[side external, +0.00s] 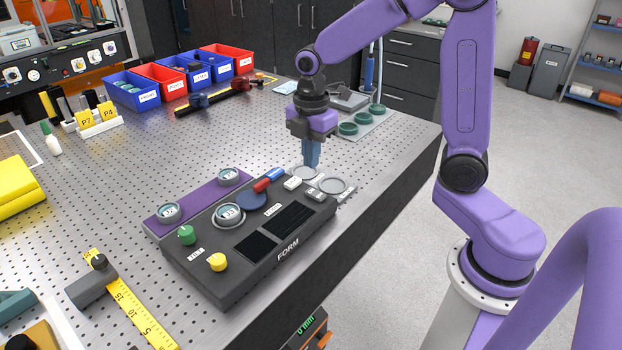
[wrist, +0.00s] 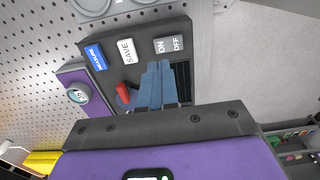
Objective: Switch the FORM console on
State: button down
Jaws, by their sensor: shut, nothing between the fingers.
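The FORM console (side external: 235,285) is a dark box on the perforated table, with two dark screens (side external: 290,218). Its pale ON/OFF switch (side external: 315,193) is at the far right corner of the top; the wrist view shows it (wrist: 168,45) with ON and OFF lettering. I cannot tell which side is pressed. A white SAVE button (side external: 292,184) and a blue button (side external: 276,174) lie beside it. My gripper (side external: 311,165) is shut and empty, pointing down above the console's far end. In the wrist view its blue fingers (wrist: 159,65) appear just below the switch, apparently not touching it.
A red handle (side external: 262,185), a green knob (side external: 186,235) and a yellow knob (side external: 217,262) stand up from the console. Coloured bins (side external: 165,80) stand farther back.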

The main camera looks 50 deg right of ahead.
aim_at(312, 191)
notch_tip(312, 191, down, 7)
jog(key=shift+r, duration=0.2)
dwell(0.4)
jog(key=shift+w+f, duration=0.1)
jog(key=shift+f, duration=0.05)
jog(key=shift+s, duration=0.2)
jog(key=shift+s+r, duration=0.3)
jog(key=shift+s, duration=0.3)
notch_tip(312, 191, up, 14)
jog(key=w, duration=0.2)
dwell(0.5)
